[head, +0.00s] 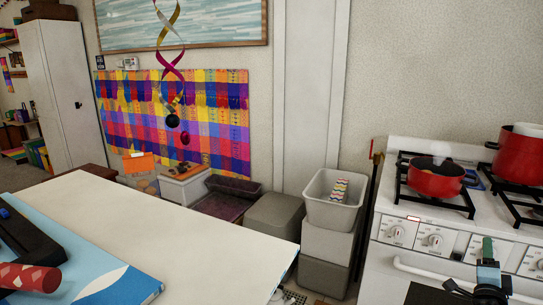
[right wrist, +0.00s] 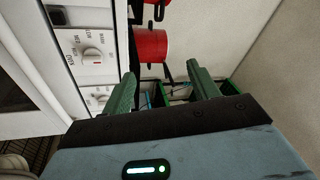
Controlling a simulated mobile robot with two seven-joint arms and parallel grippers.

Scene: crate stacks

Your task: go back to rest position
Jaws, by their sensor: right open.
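My right gripper (head: 487,250) shows at the lower right of the head view, in front of the white stove (head: 400,225). In the right wrist view its two green fingers (right wrist: 164,88) stand wide apart, with nothing between them. The gripper is open and empty. My left gripper does not show in either view.
A light grey crate (head: 318,214) with a patterned item inside tops a stack left of the stove; a lidded grey crate (head: 272,215) stands beside it. Red pots (head: 436,184) sit on the stove. A white table (head: 190,250) fills the lower left.

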